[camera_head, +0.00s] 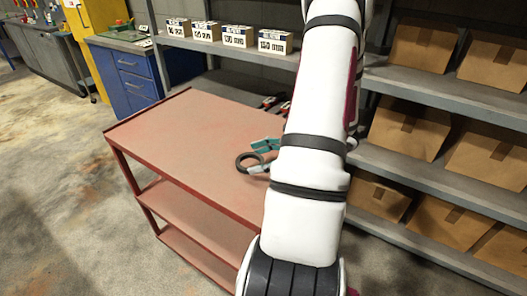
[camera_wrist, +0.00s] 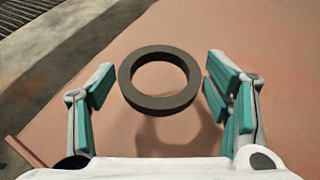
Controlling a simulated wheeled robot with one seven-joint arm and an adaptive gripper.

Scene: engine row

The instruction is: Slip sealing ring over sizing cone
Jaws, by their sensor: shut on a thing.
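The sealing ring (camera_wrist: 160,103) is a dark, thick ring. In the wrist view it sits level between the fingertip pads of my gripper (camera_wrist: 160,84), which has teal pads and is shut on the ring's outer sides. A shadow on the red surface below shows that the ring is held above it. In the head view the ring (camera_head: 239,164) shows just left of my arm, over the red cart top, with my gripper (camera_head: 262,156) partly hidden by the arm. I see no sizing cone in either view; my arm covers part of the cart.
The red cart (camera_head: 185,125) has a mostly bare top and lower shelves. Pliers-like tools (camera_head: 270,102) lie near its far edge. Shelves behind hold small labelled boxes (camera_head: 239,36) and, at right, several cardboard boxes (camera_head: 408,130). A blue cabinet (camera_head: 130,75) stands at the back left.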

